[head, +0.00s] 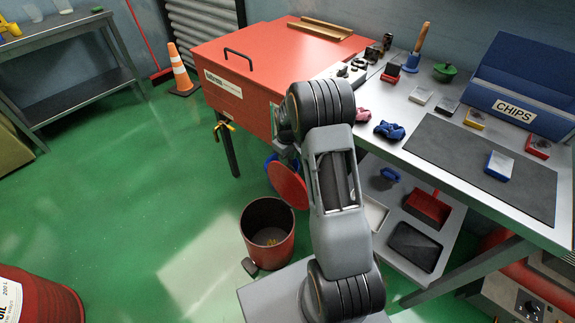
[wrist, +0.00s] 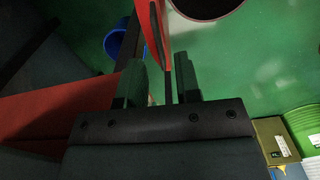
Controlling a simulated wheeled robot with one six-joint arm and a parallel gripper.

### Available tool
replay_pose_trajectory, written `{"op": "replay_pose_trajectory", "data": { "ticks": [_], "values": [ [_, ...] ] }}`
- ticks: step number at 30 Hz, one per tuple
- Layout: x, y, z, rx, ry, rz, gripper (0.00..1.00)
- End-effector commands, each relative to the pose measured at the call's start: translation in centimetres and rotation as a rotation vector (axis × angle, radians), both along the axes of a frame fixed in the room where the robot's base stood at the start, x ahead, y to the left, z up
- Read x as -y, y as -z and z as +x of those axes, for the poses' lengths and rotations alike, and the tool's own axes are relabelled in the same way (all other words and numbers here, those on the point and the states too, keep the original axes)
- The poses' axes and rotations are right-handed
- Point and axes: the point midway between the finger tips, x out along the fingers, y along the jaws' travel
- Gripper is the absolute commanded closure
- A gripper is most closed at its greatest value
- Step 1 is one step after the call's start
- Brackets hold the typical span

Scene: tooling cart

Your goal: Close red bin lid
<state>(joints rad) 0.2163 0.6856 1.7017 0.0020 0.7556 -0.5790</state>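The red bin (head: 249,239) stands open on the green floor, with a small orange scrap inside. Its round red lid (head: 286,186) stands steeply raised at the rim on the bin's far right side. The bin's dark opening also shows at the top of the wrist view. There the lid (wrist: 157,30) is nearly edge-on, its lower end between or just beyond the fingertips. My gripper (wrist: 160,75) has its two dark fingers apart. I cannot tell whether either finger touches the lid. In the head view my arm hides the gripper.
A workbench (head: 395,158) with small parts and a grey mat (head: 480,165) is at right, above a lower shelf. A red cabinet (head: 283,62) stands behind the bin. A blue bucket (wrist: 125,42) is near the lid. Green floor left of the bin is clear.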

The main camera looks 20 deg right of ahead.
Motion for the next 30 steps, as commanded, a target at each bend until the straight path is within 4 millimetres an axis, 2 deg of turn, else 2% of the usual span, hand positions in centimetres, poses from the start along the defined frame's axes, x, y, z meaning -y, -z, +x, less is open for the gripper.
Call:
{"op": "replay_pose_trajectory", "data": {
  "ticks": [3,9,21,23,30],
  "values": [
    [0.0,1.9,0.0,-0.002,0.000,0.000,0.69],
    [0.0,3.5,0.0,-0.001,0.000,0.000,0.69],
    [0.0,3.9,0.0,0.001,0.000,0.000,0.69],
    [0.0,3.9,0.0,0.001,0.000,0.000,0.73],
    [0.0,3.9,0.0,0.000,0.000,0.000,0.96]
  ]
}}
